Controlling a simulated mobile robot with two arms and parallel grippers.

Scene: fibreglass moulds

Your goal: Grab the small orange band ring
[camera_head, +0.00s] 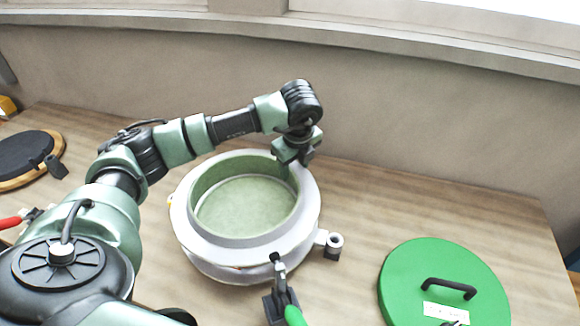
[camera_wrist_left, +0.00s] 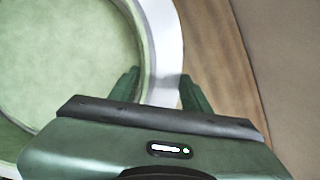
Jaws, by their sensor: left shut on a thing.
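A round ring mould with a pale grey-white rim (camera_head: 302,215) and a green inside stands on the wooden table. A small yellow-orange mark (camera_head: 170,200) shows at its left edge; no separate small orange ring can be made out. My left gripper (camera_head: 294,160) reaches down at the mould's far right rim. In the left wrist view its two fingers (camera_wrist_left: 160,88) stand on either side of the white rim (camera_wrist_left: 165,50), shut on the ring mould. The fingertips are partly hidden in the head view. My right gripper is not in view.
A toggle clamp with a green handle (camera_head: 283,298) stands at the mould's front. A green lid with a black handle (camera_head: 445,285) lies at the right. A black disc on a wooden base (camera_head: 25,155) is at the far left.

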